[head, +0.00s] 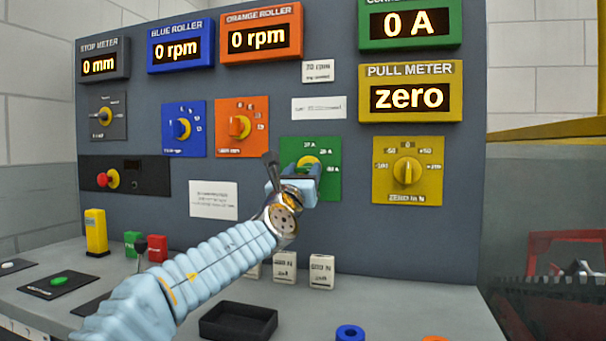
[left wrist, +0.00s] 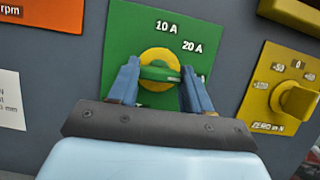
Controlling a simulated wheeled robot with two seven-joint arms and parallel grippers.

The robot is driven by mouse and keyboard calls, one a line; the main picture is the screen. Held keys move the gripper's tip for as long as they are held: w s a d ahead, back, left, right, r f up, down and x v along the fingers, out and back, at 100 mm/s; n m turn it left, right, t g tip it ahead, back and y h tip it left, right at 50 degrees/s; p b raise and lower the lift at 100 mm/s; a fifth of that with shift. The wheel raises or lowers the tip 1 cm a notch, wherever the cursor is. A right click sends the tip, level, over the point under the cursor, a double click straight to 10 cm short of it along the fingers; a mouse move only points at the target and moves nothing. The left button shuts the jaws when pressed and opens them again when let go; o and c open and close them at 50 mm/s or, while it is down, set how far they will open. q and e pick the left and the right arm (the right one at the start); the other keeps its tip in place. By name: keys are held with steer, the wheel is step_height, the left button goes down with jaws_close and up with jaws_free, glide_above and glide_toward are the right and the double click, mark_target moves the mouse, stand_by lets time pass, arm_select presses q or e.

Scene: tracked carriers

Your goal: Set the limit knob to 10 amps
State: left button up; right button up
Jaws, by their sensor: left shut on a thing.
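The limit knob (left wrist: 160,74) is a green bar on a yellow disc (left wrist: 158,55), set on a green plate (left wrist: 122,40) marked 10 A at the top and 20 A to its upper right. A third mark lies partly behind a finger. The bar lies roughly sideways in the left wrist view; which end points is unclear. My left gripper (left wrist: 158,88) is shut on the knob, with one blue finger at each end of the bar. In the head view my left gripper (head: 304,176) covers the lower part of the green plate (head: 331,174). The green current display (head: 410,24) reads 0 A.
A yellow knob (head: 407,170) on its plate stands to the right, and an orange knob (head: 239,126) and blue knob (head: 181,128) to the left. A red stop button (head: 103,180) is further left. A black tray (head: 238,320) sits on the bench below my arm.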

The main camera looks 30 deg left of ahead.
arm_select(q)
steer(key=n+g+y, duration=0.1)
steer(key=n, duration=0.3)
steer(key=n+g+y, duration=0.1)
steer(key=n+y, duration=0.1)
steer(key=n, duration=0.2)
steer(key=n+g+y, duration=0.1)
steer(key=n+y, duration=0.1)
steer(key=n, duration=0.2)
steer(key=shift+w+d+g+b, duration=0.1)
steer(key=shift+d+g+b, duration=0.05)
steer(key=shift+g+b, duration=0.2)
steer(key=n+g, duration=0.1)
steer(key=n, duration=0.1)
steer(key=n+g, duration=0.1)
steer(key=n, duration=0.1)
steer(key=shift+r+n+y+p, duration=0.15)
steer(key=shift+n+y+p, duration=0.15)
steer(key=shift+n+p, duration=0.1)
steer(key=n, duration=0.2)
steer(key=n+g+p, duration=0.1)
steer(key=n, duration=0.1)
steer(key=shift+n+g, duration=0.25)
steer(key=shift+n, duration=0.05)
steer(key=o, duration=1)
steer(key=shift+o, duration=0.3)
